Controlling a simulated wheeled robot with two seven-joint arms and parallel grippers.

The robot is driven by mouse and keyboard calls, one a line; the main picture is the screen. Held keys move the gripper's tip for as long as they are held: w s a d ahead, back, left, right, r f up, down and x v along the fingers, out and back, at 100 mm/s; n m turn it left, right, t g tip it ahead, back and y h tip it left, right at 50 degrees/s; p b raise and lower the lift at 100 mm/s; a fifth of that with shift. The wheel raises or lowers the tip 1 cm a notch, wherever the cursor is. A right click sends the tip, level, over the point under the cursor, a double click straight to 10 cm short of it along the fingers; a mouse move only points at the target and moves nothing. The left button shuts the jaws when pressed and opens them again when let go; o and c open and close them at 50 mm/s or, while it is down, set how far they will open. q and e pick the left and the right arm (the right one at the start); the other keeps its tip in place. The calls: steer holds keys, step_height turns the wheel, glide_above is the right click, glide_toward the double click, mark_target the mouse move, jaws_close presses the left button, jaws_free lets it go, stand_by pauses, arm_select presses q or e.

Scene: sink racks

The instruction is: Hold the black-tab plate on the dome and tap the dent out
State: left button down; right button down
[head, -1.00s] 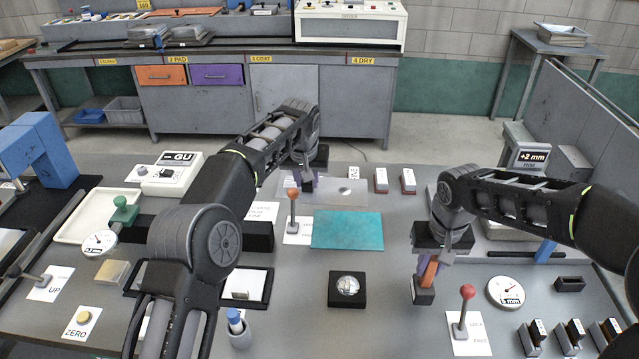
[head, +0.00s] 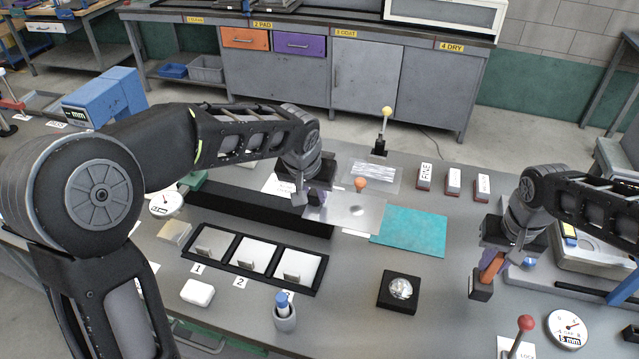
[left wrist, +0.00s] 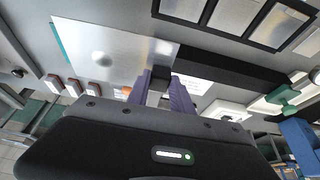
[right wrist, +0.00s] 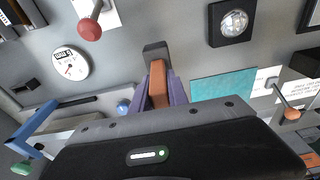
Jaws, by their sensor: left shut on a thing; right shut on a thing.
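A thin silver plate (head: 345,214) with a round dent is held up by my left gripper (head: 314,198), whose purple fingers are shut on its black tab (left wrist: 155,90). The dent (left wrist: 101,59) shows in the left wrist view. The plate is above the bench beside the teal mat (head: 410,231), covering part of an orange-knobbed lever (head: 361,184). The shiny dome (head: 400,288) sits in a black block, in front of the plate and apart from it. My right gripper (head: 490,266) is shut on a hammer's orange handle (right wrist: 159,84); its black head (head: 481,285) hangs right of the dome.
A red-knobbed lever (head: 525,323) and dial gauge (head: 567,329) stand front right. Several labelled blocks (head: 453,182) stand behind the mat.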

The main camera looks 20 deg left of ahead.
arm_select(q)
steer(key=shift+d, duration=0.1)
arm_select(e)
steer(key=shift+f, duration=0.25)
arm_select(q)
steer(key=s+d+f+m, duration=0.2)
steer(key=d+f, duration=0.1)
steer(key=d, duration=0.3)
steer(key=s+d+f+m+h, duration=0.1)
steer(key=s+d+f+m, duration=0.1)
steer(key=d, duration=0.5)
steer(key=shift+s+d+f+h, duration=0.2)
steer(key=shift+s+f+h, duration=0.1)
steer(key=shift+f, duration=0.55)
steer(key=shift+f, duration=0.15)
steer(key=shift+f, duration=1.75)
arm_select(e)
steer(key=a+n, duration=0.1)
steer(key=s+a+n, duration=0.1)
steer(key=a+n, duration=0.1)
steer(key=s+a+n, duration=0.1)
steer(key=shift+s+a+r+n+y, duration=0.15)
steer(key=shift+a+r+n+y, duration=0.05)
steer(key=shift+r+n+y, duration=0.1)
